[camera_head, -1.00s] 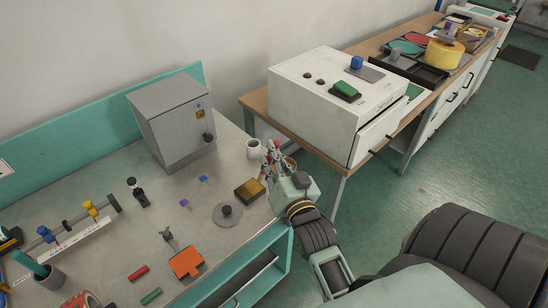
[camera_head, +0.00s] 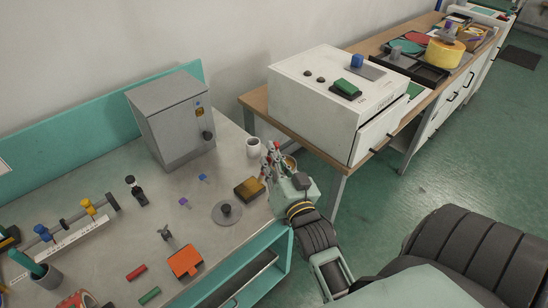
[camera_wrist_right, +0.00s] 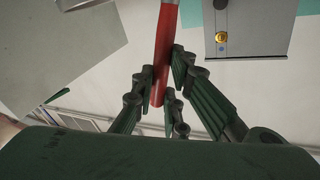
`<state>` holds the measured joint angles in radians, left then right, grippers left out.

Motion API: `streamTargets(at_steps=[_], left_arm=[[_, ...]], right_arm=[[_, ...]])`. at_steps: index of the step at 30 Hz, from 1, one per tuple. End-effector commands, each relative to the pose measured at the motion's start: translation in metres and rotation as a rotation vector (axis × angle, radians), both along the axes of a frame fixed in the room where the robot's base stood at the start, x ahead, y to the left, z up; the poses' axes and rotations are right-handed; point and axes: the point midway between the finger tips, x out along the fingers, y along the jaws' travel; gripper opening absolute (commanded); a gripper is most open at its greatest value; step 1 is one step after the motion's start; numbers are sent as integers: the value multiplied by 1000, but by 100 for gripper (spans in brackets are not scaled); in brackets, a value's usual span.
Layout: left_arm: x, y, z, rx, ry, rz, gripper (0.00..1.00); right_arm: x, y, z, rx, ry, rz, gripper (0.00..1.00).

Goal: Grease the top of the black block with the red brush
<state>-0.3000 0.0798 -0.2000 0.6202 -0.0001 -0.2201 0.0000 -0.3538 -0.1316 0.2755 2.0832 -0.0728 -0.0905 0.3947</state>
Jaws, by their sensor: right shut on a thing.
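My right gripper (camera_head: 274,166) is over the right end of the workbench, shut on the red brush. In the right wrist view the brush's red handle (camera_wrist_right: 165,45) runs between the fingers of the gripper (camera_wrist_right: 161,78) and out of the top edge, so the bristles are hidden there. A dark block with an amber-brown top (camera_head: 249,189), which seems to be the black block, lies on the bench just left of the gripper. I see no clear contact between brush and block. My left gripper is not in view.
A white cup (camera_head: 253,147) stands behind the block, and a small round pot (camera_head: 290,162) is partly hidden by my gripper. A white machine (camera_head: 310,100) stands behind right.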

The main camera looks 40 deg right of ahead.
Motion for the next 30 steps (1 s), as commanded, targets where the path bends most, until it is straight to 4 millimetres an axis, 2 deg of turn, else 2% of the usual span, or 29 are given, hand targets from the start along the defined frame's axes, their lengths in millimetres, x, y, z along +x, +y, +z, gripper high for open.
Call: streamTargets(at_steps=[23, 30], left_arm=[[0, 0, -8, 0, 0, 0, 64], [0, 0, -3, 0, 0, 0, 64]], right_arm=[[0, 1, -14, 1, 1, -1, 0], [-1, 14, -13, 4, 1, 0, 0]])
